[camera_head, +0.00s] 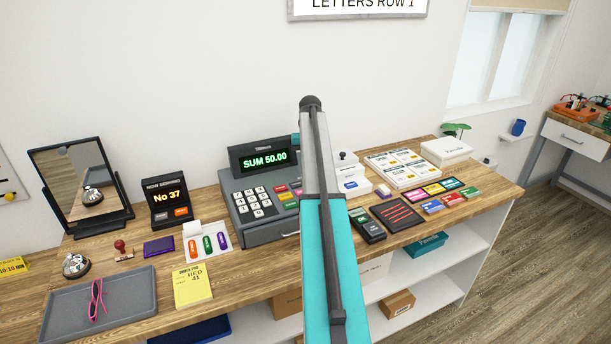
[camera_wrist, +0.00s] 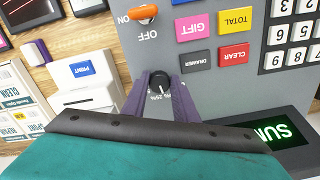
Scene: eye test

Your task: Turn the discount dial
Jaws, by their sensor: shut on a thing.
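The discount dial (camera_wrist: 159,81) is a small black knob with a white pointer mark on the grey cash register (camera_wrist: 215,85). White percent markings, partly readable as 25%, show beside it. My gripper (camera_wrist: 160,88) has its two purple fingers on either side of the knob, shut on it. There my arm hides the dial and the fingers.
An orange ON/OFF switch (camera_wrist: 144,12) and coloured keys such as CLEAR (camera_wrist: 234,55) lie near the dial. A white printer with a blue PRINT label (camera_wrist: 82,69) stands beside the register. A card terminal (camera_head: 367,225) and a grey tray (camera_head: 130,295) are on the counter.

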